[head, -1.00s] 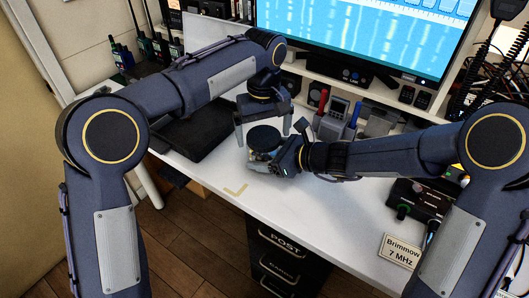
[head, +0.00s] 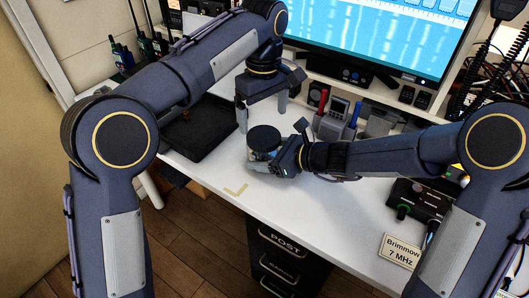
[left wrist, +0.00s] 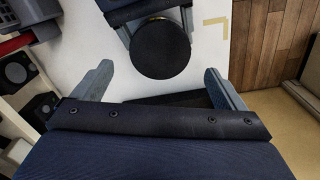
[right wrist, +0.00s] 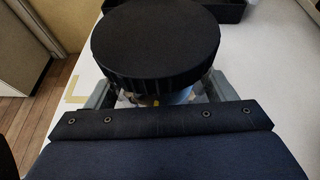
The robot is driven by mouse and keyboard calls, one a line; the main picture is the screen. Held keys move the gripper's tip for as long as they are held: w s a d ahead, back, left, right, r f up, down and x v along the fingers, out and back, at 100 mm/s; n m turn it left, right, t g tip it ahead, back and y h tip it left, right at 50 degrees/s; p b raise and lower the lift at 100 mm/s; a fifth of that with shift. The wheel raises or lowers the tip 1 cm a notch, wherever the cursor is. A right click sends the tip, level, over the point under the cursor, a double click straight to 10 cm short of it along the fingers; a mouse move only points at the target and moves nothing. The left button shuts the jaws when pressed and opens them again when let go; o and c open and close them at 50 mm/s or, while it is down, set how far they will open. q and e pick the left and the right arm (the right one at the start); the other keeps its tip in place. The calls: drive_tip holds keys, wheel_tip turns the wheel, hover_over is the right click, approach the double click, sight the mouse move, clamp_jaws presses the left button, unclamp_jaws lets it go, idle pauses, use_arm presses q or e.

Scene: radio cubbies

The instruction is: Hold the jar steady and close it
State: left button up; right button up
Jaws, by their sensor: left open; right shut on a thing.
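The jar (head: 263,156) stands on the white desk, a clear body with a black lid (head: 264,138) sitting on top. In the right wrist view the ribbed lid (right wrist: 156,40) covers the jar's mouth and hides most of the body (right wrist: 180,97). My right gripper (head: 277,160) is shut around the jar's body from the right. My left gripper (head: 262,118) is open and empty, pointing down, above and just behind the jar. In the left wrist view the round lid (left wrist: 160,48) lies beyond the open fingers, not between them. I cannot tell how tightly the lid sits.
A black tray (head: 200,130) lies left of the jar. A holder with red and blue tools (head: 336,122) stands behind it, below the monitor (head: 370,35). A black radio box (head: 418,200) and a "Brimmow 7 MHz" card (head: 400,251) are at right. The desk's front is clear.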

sight(264, 136)
use_arm(q)
drive_tip(key=n, duration=0.2)
drive_tip(key=r+n, duration=0.1)
drive_tip(key=n, duration=0.1)
drive_tip(key=shift+r, duration=0.15)
drive_tip(key=n, duration=0.2)
drive_tip(key=r+n, duration=0.1)
drive_tip(key=n, duration=0.1)
drive_tip(key=shift+f, duration=4)
drive_tip(key=shift+c, duration=0.4)
